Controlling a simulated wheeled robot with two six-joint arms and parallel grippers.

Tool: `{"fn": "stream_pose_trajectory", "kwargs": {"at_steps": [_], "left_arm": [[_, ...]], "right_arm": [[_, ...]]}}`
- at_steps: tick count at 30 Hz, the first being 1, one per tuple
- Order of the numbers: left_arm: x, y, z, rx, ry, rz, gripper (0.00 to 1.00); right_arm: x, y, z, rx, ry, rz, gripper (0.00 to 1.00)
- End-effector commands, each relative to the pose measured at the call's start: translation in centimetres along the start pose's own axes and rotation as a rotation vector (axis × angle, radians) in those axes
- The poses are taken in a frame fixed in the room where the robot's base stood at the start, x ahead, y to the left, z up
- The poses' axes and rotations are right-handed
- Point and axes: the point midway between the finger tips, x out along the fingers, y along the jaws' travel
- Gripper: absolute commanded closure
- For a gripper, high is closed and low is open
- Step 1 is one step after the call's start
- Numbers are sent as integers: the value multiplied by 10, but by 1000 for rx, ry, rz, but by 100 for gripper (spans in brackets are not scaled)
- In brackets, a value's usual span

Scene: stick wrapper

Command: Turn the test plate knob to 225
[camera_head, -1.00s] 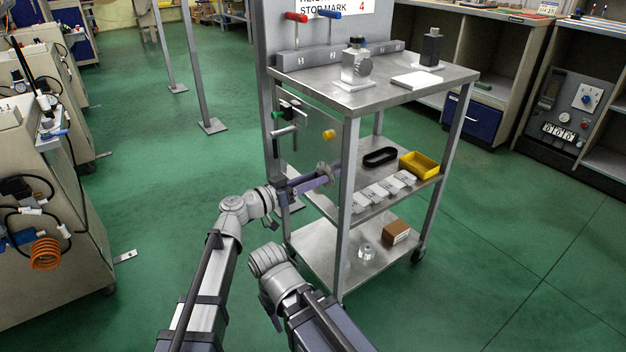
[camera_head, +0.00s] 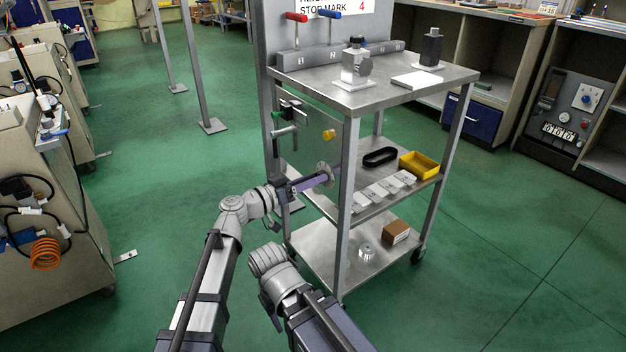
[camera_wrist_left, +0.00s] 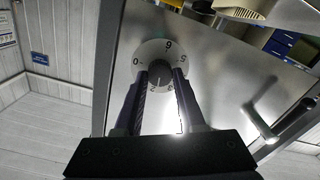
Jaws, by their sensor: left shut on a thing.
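The test plate (camera_head: 309,146) is an upright metal sheet on the left side of the cart, and it fills much of the left wrist view (camera_wrist_left: 225,85). A round pale dial (camera_head: 323,167) sits low on it. In the left wrist view the dial (camera_wrist_left: 151,50) shows 0 at left, 5 at right and a 6 or 9 on top; its lower marks are partly covered. My left gripper (camera_head: 327,179) is shut on the dark knob (camera_wrist_left: 158,69) at the dial's centre, one finger on each side. The knob's exact setting cannot be read. My right gripper is not visible.
A yellow knob (camera_head: 328,135) and a T-handle (camera_head: 284,131) project from the plate above the dial. The cart's front leg (camera_head: 346,205) stands just right of my left gripper. A yellow bin (camera_head: 419,165) sits on the middle shelf.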

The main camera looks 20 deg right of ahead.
Motion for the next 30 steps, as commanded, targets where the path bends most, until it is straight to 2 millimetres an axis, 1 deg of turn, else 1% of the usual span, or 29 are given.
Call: {"fn": "stream_pose_trajectory", "kwargs": {"at_steps": [30], "left_arm": [[0, -3, 1, -956, 0, -1, 100]], "right_arm": [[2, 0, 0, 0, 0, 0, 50]]}}
